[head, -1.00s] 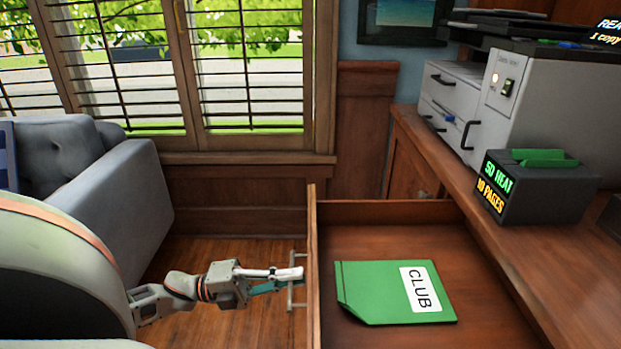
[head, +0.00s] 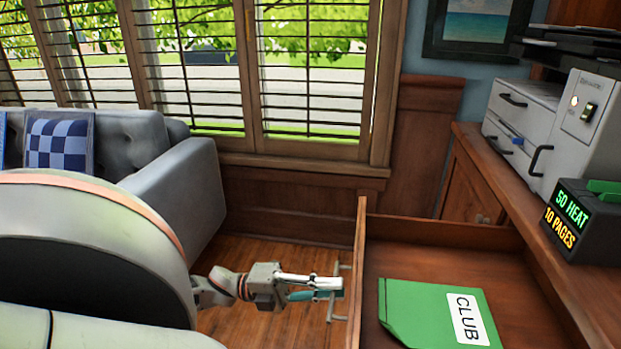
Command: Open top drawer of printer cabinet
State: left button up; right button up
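The top drawer (head: 440,232) of the wooden cabinet (head: 474,168) is pulled far out in the head view. A green folder labelled CLUB (head: 425,308) lies inside it. A grey bar handle (head: 332,304) is on the drawer's front, at its left side. My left gripper (head: 335,285) comes in from the left with its fingers at this handle. The fingers overlap the handle in view, but I cannot tell whether they are closed on it. My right gripper is not in view.
A grey printer (head: 540,125) and a dark box with lit text (head: 575,222) stand on the cabinet top. A grey sofa (head: 185,185) is at the left below the window. Wood floor (head: 275,250) shows between sofa and drawer.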

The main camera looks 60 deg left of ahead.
pick_arm(q)
jog(key=v, duration=1.1)
jog(key=shift+s, duration=0.15)
